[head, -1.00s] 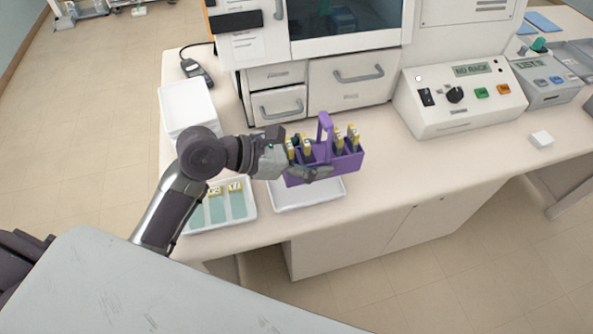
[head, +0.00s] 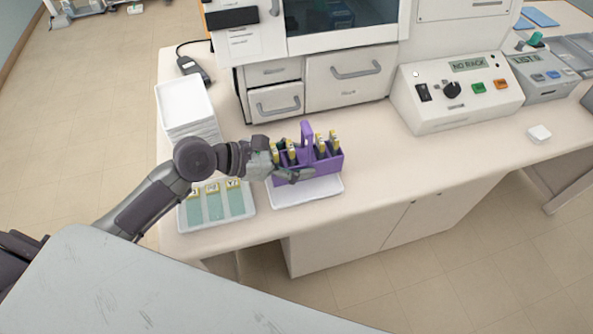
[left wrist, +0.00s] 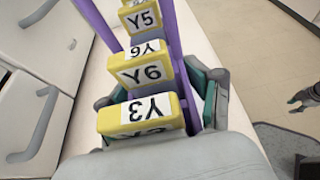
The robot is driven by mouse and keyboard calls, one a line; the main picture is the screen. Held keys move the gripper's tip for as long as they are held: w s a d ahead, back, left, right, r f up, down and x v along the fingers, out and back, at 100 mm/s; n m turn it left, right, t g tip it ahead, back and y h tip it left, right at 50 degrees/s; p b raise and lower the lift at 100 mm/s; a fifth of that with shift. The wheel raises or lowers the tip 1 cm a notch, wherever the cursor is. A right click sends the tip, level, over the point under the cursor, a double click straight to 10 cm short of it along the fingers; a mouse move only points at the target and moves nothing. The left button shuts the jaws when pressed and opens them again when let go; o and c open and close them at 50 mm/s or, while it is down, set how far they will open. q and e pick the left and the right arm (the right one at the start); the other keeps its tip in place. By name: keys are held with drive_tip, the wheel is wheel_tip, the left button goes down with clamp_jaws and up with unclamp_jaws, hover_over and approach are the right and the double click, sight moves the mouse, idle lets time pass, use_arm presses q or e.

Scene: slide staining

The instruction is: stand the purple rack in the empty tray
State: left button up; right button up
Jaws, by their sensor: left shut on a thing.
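The purple rack (head: 333,166) has a tall handle and holds several slides with yellow ends. My left gripper (head: 288,168) is shut on the rack at its left end. The rack is upright over the white empty tray (head: 305,193); I cannot tell whether it touches the tray floor. In the left wrist view the purple rack (left wrist: 174,40) shows close up, with yellow slide ends marked Y5, Y6 and Y3. The fingers of my left gripper (left wrist: 160,100) lie on both sides of it.
A tray with three yellow-ended slides (head: 249,211) sits just left of the empty tray. A stack of white trays (head: 186,105) stands behind it. A white cabinet (head: 347,76) with drawers is behind the rack. A control box (head: 457,95) reading "NO RACK" stands to the right; the counter front between is clear.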

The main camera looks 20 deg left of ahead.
use_arm(q)
drive_tip(key=shift+a+f, duration=0.15)
drive_tip(key=shift+a, duration=0.1)
drive_tip(key=shift+f, duration=2)
drive_tip(key=o, duration=1.3)
drive_tip(key=shift+f, duration=0.15)
drive_tip(key=shift+c, duration=0.2)
